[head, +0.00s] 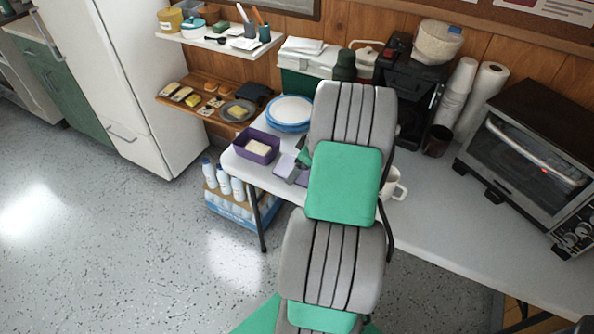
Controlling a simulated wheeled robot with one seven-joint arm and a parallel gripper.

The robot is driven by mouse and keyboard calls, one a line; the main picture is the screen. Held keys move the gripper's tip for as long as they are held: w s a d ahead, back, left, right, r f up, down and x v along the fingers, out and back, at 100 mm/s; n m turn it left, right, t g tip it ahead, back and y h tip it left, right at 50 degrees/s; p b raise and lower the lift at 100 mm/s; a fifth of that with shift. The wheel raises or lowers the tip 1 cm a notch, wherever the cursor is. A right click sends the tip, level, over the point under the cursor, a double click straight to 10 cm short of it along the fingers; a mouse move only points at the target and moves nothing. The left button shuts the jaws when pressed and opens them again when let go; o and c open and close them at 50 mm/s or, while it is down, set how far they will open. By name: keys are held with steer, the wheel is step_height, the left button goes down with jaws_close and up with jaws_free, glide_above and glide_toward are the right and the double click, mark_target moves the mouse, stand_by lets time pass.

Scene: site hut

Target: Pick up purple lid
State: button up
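A pale purple lid (284,165) lies on the white table, to the right of a purple box (246,151) holding a cream-coloured block. My arm reaches over the table and hides part of the lid. My gripper (296,172) is at the lid, with a grey finger showing over it between two visible patches of purple. Most of the gripper is hidden behind my arm, so I cannot tell whether it is open or shut, or whether it touches the lid.
Stacked plates (289,111) stand behind the lid. A white mug (394,184) is right of my arm, near a dark cup (437,141). A coffee machine (408,95) and toaster oven (528,150) stand farther right. The table's front right is clear.

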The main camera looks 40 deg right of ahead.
steer(key=c, duration=0.8)
steer(key=shift+o, duration=0.2)
